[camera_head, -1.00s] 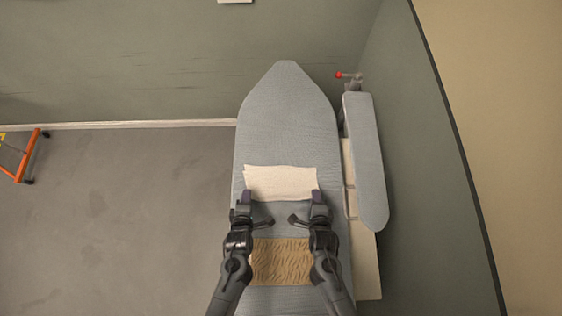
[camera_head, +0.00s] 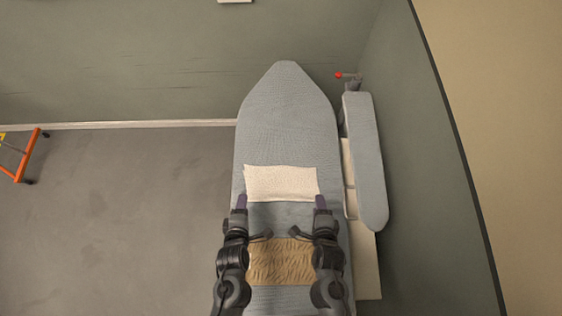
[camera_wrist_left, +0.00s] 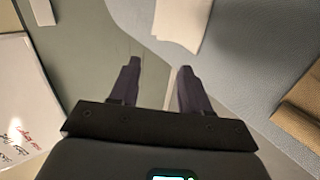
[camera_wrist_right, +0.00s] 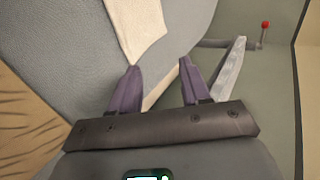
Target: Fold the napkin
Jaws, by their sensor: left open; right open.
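The cream napkin (camera_head: 281,182) lies flat on the grey-blue ironing board (camera_head: 285,120), a wide, short rectangle. It also shows in the left wrist view (camera_wrist_left: 183,18) and the right wrist view (camera_wrist_right: 138,28). My left gripper (camera_head: 240,200) is open and empty near the napkin's lower left corner. My right gripper (camera_head: 321,200) is open and empty near its lower right corner. In the wrist views both pairs of purple fingers stand apart with nothing between them. I cannot tell the fingers' height above the board.
A tan patterned cloth (camera_head: 281,262) lies on the board between my arms. A narrow sleeve board (camera_head: 366,160) stands along the right side, with a red-knobbed clamp (camera_head: 340,75) behind. An orange frame (camera_head: 30,155) stands far left. The board's pointed far end is bare.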

